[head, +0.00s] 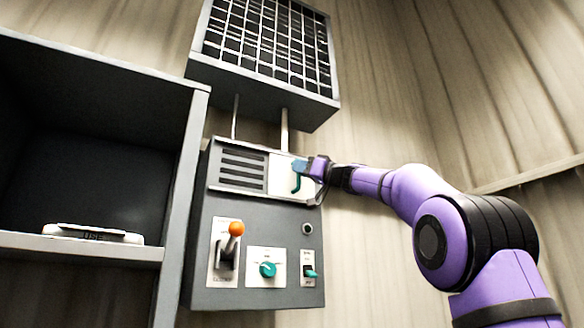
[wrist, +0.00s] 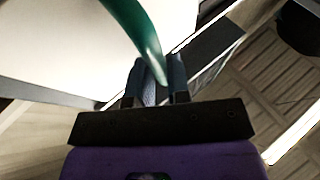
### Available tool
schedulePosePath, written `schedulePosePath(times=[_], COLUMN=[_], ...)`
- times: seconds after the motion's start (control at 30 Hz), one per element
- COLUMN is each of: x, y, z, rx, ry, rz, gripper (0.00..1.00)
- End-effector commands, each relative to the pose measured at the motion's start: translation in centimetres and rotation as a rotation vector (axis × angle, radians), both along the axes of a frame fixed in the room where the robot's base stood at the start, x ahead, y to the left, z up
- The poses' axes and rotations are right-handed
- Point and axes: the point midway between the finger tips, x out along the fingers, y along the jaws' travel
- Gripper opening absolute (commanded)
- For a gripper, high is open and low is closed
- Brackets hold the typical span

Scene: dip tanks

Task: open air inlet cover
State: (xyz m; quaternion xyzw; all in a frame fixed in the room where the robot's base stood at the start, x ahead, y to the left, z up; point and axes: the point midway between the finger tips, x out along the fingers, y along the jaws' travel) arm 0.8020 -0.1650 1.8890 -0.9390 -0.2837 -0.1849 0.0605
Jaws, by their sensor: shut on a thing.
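The air inlet cover is a pale plate (head: 281,175) at the right of a framed opening on the upper front of a grey control box (head: 205,222). Dark horizontal slots (head: 242,167) show to the left of the plate. A teal curved handle (head: 297,184) stands out from the plate. My gripper (head: 304,168) reaches in from the right and is shut on this handle near its upper end. In the wrist view the teal handle (wrist: 132,28) curves down between the dark fingers of my gripper (wrist: 157,75). The fingers partly hide the plate's right edge.
Below the cover are an orange-knobbed lever (head: 236,228), a teal rotary knob (head: 267,269) and a small teal switch (head: 310,273). A grey open cabinet (head: 190,150) stands close on the left, holding a white device (head: 92,233).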

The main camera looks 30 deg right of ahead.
Motion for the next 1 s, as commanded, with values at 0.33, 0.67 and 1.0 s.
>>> schedulePosePath(times=[0.33, 0.67, 1.0], x=[-0.2, -0.1, -2.9], y=[0.0, 0.0, -1.9], z=[0.2, 0.1, -1.2], rx=[0.000, 0.000, 0.000], ry=[-0.005, -0.002, 0.000], rz=[0.000, 0.001, -0.004], gripper=[0.22, 0.40, 0.40])
